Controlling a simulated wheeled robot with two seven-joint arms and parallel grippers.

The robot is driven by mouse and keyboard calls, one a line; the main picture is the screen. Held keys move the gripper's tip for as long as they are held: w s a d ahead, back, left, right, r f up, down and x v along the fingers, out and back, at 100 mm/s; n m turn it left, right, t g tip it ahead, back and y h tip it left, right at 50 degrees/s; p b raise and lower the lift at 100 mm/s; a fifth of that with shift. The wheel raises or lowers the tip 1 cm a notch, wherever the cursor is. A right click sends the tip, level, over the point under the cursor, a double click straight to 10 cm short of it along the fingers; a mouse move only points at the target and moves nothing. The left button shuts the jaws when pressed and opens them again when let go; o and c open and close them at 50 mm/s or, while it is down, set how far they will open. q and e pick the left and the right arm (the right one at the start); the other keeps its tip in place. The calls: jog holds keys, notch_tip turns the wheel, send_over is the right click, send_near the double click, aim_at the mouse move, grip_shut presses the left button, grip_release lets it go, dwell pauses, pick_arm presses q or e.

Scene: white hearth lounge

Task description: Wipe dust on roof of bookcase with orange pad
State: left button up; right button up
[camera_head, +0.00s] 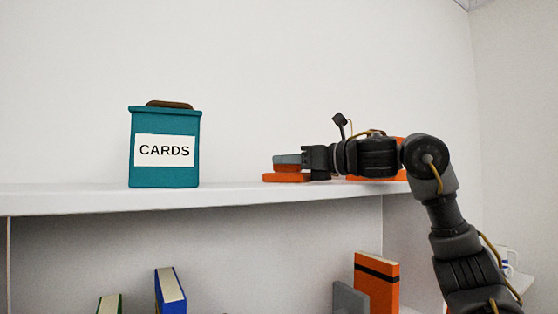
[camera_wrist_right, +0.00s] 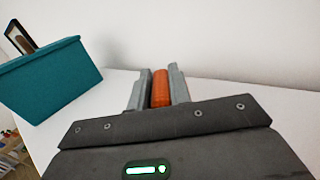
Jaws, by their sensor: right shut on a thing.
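The orange pad (camera_head: 284,178) is on the white roof of the bookcase (camera_head: 60,199), right of its middle. My right gripper (camera_head: 291,162) is shut on the pad, low over the roof with its fingers pointing left. In the right wrist view the pad (camera_wrist_right: 160,88) shows between the two grey fingers, above the white roof (camera_wrist_right: 116,88). Whether the pad presses on the roof is hard to tell. I cannot make out dust on the visible part of the roof. My left gripper is not in view.
A teal box (camera_head: 165,160) labelled CARDS stands on the roof to the left, with a gap before my gripper. An orange thing (camera_head: 391,177) behind my right arm is mostly hidden. Books, including an orange one (camera_head: 377,285), stand below. A white wall is behind.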

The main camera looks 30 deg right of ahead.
jog(key=shift+d, duration=0.4)
jog(key=shift+s+d, duration=0.2)
jog(key=shift+d, duration=1.6)
jog(key=shift+f, duration=0.1)
jog(key=shift+a+f, duration=0.1)
jog(key=shift+a, duration=0.1)
jog(key=shift+a, duration=0.55)
jog(key=shift+w+a, duration=0.2)
jog(key=shift+a, duration=1.15)
jog(key=shift+a, duration=0.1)
